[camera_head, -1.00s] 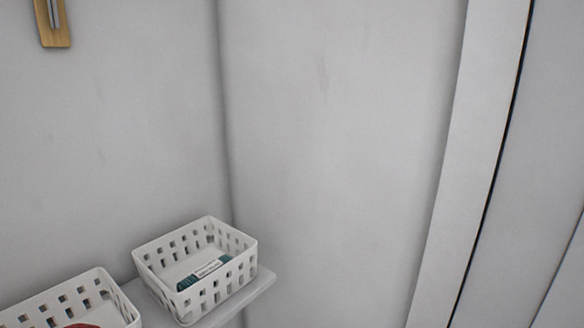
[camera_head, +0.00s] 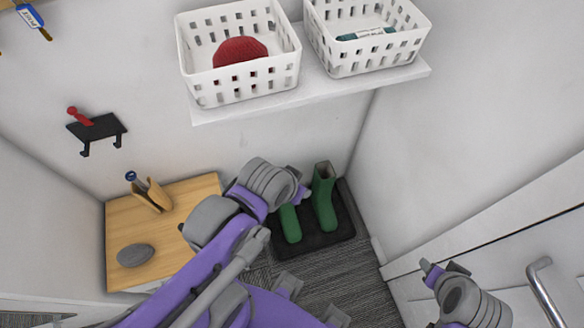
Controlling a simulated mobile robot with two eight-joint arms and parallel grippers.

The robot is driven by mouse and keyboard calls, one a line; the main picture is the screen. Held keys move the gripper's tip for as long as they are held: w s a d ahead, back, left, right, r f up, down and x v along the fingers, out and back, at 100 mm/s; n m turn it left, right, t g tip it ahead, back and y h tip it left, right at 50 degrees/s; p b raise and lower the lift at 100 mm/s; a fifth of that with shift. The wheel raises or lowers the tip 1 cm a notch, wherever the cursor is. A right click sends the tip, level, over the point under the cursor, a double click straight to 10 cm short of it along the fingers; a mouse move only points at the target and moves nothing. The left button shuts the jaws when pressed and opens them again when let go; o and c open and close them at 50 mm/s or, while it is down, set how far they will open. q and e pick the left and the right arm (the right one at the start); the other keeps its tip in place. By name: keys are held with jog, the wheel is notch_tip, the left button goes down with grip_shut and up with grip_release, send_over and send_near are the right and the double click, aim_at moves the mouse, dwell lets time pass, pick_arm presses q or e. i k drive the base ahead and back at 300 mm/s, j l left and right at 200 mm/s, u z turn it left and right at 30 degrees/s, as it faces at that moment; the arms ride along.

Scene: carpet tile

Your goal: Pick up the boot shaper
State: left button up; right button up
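I cannot make out for certain which thing is the boot shaper. A pair of green boots (camera_head: 324,200) stands on a black tray (camera_head: 322,241) on the floor, partly behind my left arm. A light wooden piece (camera_head: 153,197) with a blue-topped item in it stands on a wooden cabinet top. My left gripper (camera_head: 302,194) is in front of the boots, its fingers mostly hidden by the wrist. My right gripper (camera_head: 431,273) is at the lower right, apart from everything, its fingers too small to judge.
A white shelf (camera_head: 300,92) holds two white baskets, one with a red item (camera_head: 240,50). A grey stone-like object (camera_head: 135,255) lies on the cabinet top (camera_head: 122,222). A black wall rack (camera_head: 96,128) hangs left. A door with a metal handle (camera_head: 545,290) is right. Carpet is bare between.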

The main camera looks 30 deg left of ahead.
aim_at(155, 196)
jog(key=k+l, duration=0.55)
jog(key=l, duration=0.15)
jog(key=k+l, duration=0.55)
jog(key=l, duration=0.15)
